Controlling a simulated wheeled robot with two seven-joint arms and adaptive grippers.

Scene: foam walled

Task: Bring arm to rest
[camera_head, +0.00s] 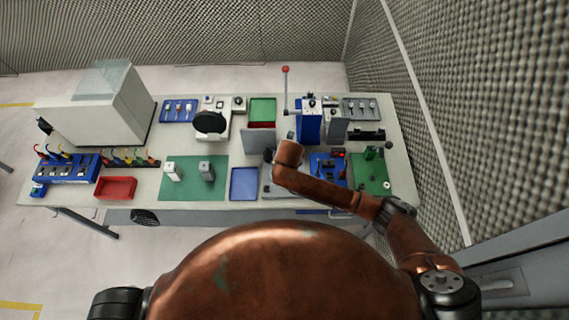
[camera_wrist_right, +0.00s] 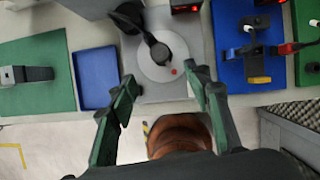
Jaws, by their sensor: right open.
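My copper-coloured right arm (camera_head: 325,192) comes in from the right in the head view and reaches over the front middle of the table. Its wrist end hides most of my right gripper there. In the right wrist view my right gripper (camera_wrist_right: 164,77) has its two green fingers spread apart, with nothing held between them. Below and beyond the fingertips is a grey plate with a round light disc (camera_wrist_right: 162,73) and a black handle-like part (camera_wrist_right: 160,52). Height above the plate is hard to tell. My left gripper is not in view.
The table (camera_head: 225,207) is crowded. A blue tray (camera_head: 244,184) and green mat (camera_head: 190,191) lie left of the gripper, a blue board (camera_head: 322,162) and green board (camera_head: 371,178) right. A red-knobbed lever (camera_head: 286,71) stands behind. A foam wall (camera_head: 480,110) rises at right.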

